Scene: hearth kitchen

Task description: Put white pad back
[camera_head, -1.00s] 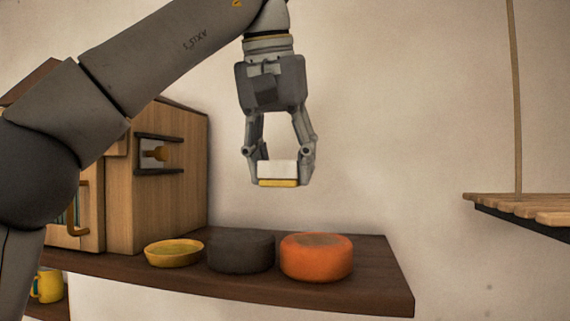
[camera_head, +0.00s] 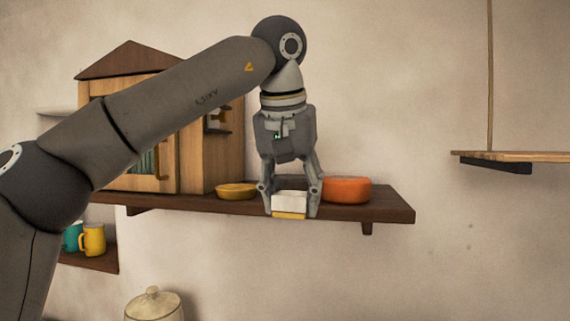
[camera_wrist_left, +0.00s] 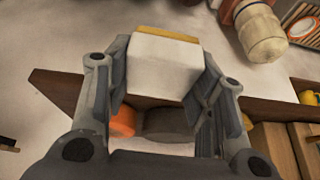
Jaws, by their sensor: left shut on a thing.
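My left gripper (camera_head: 290,198) points down and is shut on a white pad (camera_head: 291,202) with a yellow underside. In the head view the pad is in front of the dark shelf (camera_head: 394,211), and part of the dark round pot is hidden behind the gripper. In the left wrist view the pad (camera_wrist_left: 162,67) sits between the two fingers, its yellow side (camera_wrist_left: 165,33) at the far edge. My right gripper is not in view.
An orange round pot (camera_head: 346,189) and a yellow dish (camera_head: 237,191) stand on the shelf. A wooden cabinet (camera_head: 210,155) is at its left. Mugs (camera_head: 93,240) sit on a lower shelf. A lidded jar (camera_head: 153,303) is below. A hanging wooden shelf (camera_head: 515,157) is at right.

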